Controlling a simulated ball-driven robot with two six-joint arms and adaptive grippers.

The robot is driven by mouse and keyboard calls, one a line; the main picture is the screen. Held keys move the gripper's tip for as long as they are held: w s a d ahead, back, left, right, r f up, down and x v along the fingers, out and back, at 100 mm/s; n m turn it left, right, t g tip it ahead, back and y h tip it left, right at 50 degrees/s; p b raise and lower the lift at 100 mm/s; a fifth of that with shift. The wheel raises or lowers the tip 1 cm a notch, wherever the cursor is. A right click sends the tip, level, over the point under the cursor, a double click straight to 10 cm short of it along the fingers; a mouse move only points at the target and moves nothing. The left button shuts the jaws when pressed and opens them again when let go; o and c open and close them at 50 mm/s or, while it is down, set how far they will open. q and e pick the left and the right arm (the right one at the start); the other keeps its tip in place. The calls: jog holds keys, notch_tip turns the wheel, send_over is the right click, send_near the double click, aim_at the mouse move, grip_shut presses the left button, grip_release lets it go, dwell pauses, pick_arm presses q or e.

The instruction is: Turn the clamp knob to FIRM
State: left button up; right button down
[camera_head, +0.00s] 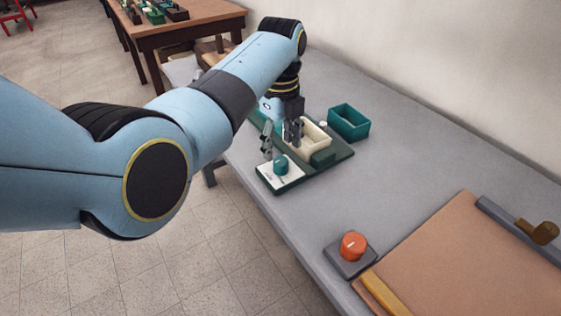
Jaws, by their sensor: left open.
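A teal knob (281,166) stands on a white plate with small dark markings, too small to read, at the near end of a dark green board. An orange knob (352,245) with a pale pointer line sits on a grey base nearer to me. No readable label shows which one is the clamp knob. My left gripper (279,142) is open and points down just above and behind the teal knob. I cannot tell whether a finger touches it. My right gripper is not in view.
The green board (337,153) also carries a cream tray (316,137). A teal bin (349,122) stands beside it. A tan panel (455,255) with a grey bar and brown knob (543,232) lies at right. The grey table (405,175) is clear between them. A wall runs behind.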

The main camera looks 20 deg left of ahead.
aim_at(280, 160)
pick_arm(q)
notch_tip(280, 160, down, 5)
jog(key=shift+f+b, duration=0.15)
jog(key=shift+b, duration=0.35)
jog(key=c, duration=1.1)
